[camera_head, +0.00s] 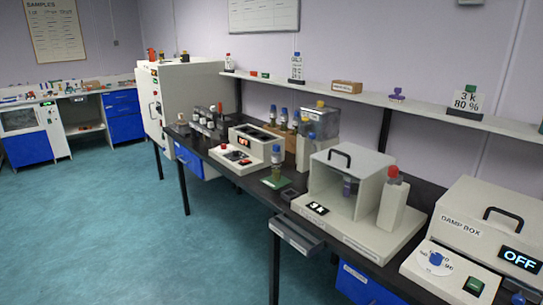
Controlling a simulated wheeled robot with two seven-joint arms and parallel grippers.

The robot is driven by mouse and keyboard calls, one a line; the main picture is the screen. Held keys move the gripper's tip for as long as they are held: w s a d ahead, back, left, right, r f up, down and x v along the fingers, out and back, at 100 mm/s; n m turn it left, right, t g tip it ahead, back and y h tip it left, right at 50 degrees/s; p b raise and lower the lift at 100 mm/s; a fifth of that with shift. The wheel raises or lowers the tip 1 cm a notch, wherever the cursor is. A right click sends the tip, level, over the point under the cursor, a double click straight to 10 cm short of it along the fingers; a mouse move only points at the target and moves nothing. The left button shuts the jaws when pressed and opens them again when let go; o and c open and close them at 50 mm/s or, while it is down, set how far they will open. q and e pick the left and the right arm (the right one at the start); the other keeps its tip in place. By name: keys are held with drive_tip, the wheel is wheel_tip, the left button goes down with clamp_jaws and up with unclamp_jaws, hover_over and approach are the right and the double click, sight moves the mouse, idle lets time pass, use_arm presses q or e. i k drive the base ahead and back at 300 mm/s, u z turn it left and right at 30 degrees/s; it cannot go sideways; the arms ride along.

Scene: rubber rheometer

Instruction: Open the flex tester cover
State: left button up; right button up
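No label that I can read says flex tester. A pale grey machine (390,236) stands on the right part of the black bench, with a box-shaped cover (368,172) that has a black handle (340,157) on top. A small dark bottle-like item (348,187) shows inside the box, whose front looks open or clear; I cannot tell which. A grey post with a red top (393,172) stands at its right, and a small display (317,208) is at its front left. Neither of my grippers is in view.
The damp box (485,225), with a black handle and an "OFF" display, stands at the far right. A two-slot unit (243,150), a green stand with a bottle (275,180) and a clear-sided box (318,122) stand to the left. The teal floor (110,230) is clear.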

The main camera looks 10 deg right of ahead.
sight(365, 162)
drive_tip(key=u, duration=0.45)
drive_tip(key=k, duration=0.65)
drive_tip(key=u, duration=0.2)
drive_tip(key=i, duration=1.65)
drive_tip(key=z, duration=1.4)
drive_tip(key=i, duration=0.3)
drive_tip(key=z, duration=0.05)
